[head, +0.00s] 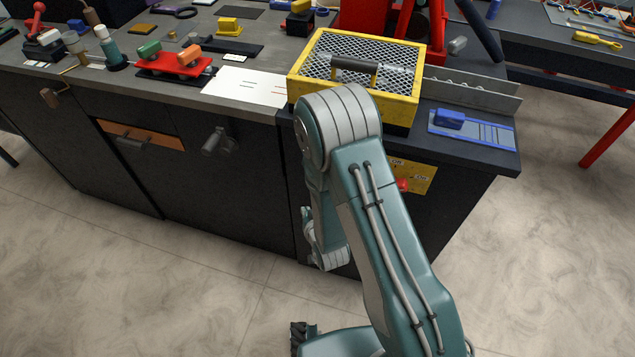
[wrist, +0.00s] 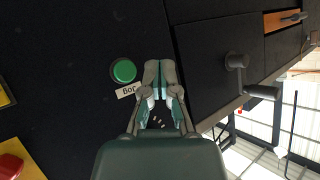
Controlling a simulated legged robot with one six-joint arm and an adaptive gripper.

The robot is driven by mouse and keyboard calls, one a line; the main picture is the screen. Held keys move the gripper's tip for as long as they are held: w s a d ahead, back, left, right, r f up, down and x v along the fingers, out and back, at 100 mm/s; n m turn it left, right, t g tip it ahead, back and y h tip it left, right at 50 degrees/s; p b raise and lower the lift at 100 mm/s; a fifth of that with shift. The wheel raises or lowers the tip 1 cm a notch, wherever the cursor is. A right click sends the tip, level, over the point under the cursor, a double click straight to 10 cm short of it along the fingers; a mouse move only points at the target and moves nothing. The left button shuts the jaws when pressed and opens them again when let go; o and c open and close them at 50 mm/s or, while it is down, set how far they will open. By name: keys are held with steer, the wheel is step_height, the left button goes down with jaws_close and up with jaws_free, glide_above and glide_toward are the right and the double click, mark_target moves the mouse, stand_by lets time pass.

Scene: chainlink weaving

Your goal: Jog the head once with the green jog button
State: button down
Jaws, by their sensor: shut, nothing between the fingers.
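The green jog button (wrist: 124,70) is a round domed button on the dark cabinet front, in the wrist view. A small pale label (wrist: 130,89) with the word JOG, seen upside down, sits beside it. My gripper (wrist: 160,66) is shut and empty, with its fingertips just right of the button in the wrist view. I see no contact with the button, and the gap in depth is hard to judge. In the head view my arm hangs before the cabinet and hides the button; I cannot make out the gripper there.
A red button (head: 403,185) on a yellow panel (head: 415,176) is to the right; it also shows in the wrist view (wrist: 10,166). A crank handle (head: 216,141) juts from the front on the left. A yellow mesh-topped guard (head: 300,73) stands on the bench above.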

steer(key=w+d, duration=0.2)
steer(key=w, duration=0.5)
steer(key=shift+d, duration=0.25)
steer(key=shift+w, duration=0.1)
stand_by(1.1)
steer(key=shift+w+d+r, duration=0.1)
steer(key=shift+w+d, duration=0.1)
steer(key=shift+w, duration=0.05)
steer(key=shift+w+d, duration=0.15)
steer(key=shift+w, duration=0.25)
stand_by(0.8)
stand_by(0.3)
steer(key=shift+s+a, duration=0.3)
steer(key=shift+s, duration=0.55)
steer(key=s, duration=0.1)
steer(key=s+a, duration=0.1)
steer(key=s, duration=0.2)
steer(key=shift+s+a, duration=0.35)
